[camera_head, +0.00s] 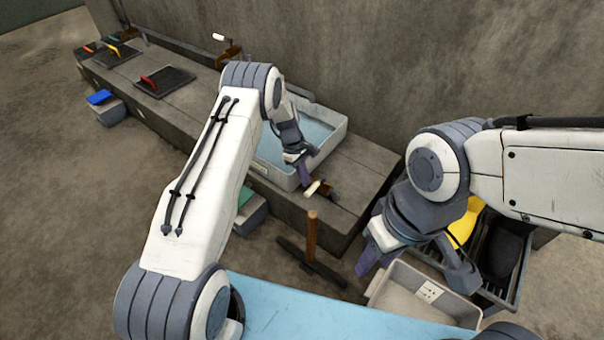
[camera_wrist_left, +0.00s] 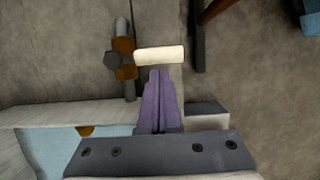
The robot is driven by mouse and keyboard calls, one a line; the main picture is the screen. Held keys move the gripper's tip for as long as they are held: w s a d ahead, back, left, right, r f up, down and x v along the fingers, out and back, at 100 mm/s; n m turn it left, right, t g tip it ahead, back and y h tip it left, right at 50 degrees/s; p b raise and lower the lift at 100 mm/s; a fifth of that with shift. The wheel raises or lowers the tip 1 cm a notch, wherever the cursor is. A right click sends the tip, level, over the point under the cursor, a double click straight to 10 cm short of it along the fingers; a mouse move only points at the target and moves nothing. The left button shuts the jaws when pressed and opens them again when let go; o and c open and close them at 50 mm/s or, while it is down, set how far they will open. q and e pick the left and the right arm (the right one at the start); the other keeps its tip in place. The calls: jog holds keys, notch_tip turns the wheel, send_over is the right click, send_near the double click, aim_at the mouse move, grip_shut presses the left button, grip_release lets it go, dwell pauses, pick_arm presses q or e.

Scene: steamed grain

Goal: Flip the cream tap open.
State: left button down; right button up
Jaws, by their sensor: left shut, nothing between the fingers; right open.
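The cream tap handle (camera_head: 313,187) is a short cream bar on a brass and grey tap body (camera_head: 325,192), low at the near end of the water basin. In the left wrist view the cream handle (camera_wrist_left: 159,54) lies crosswise just beyond my fingertips, with the brass body (camera_wrist_left: 124,58) to its left. My left gripper (camera_head: 306,183) is shut and empty, its purple fingers (camera_wrist_left: 158,72) pointing at the handle's middle. I cannot tell whether they touch it. My right gripper (camera_head: 415,275) is open and empty, over the right side near a grey bin.
The grey basin (camera_head: 335,135) holds water on a concrete ledge (camera_head: 365,165). A wooden-handled tool (camera_head: 311,235) stands in front of it. A pale bin (camera_head: 395,280) and a dark crate (camera_head: 518,275) stand at right. Another cream-handled tap (camera_head: 218,37) is at the back wall.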

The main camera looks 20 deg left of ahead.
jog(key=shift+r, duration=0.15)
dwell(0.3)
pick_arm(q)
jog(key=shift+s+d+n+p, duration=0.15)
jog(key=shift+n+p, duration=0.15)
jog(key=shift+p, duration=0.2)
pick_arm(e)
jog(key=shift+r, duration=0.3)
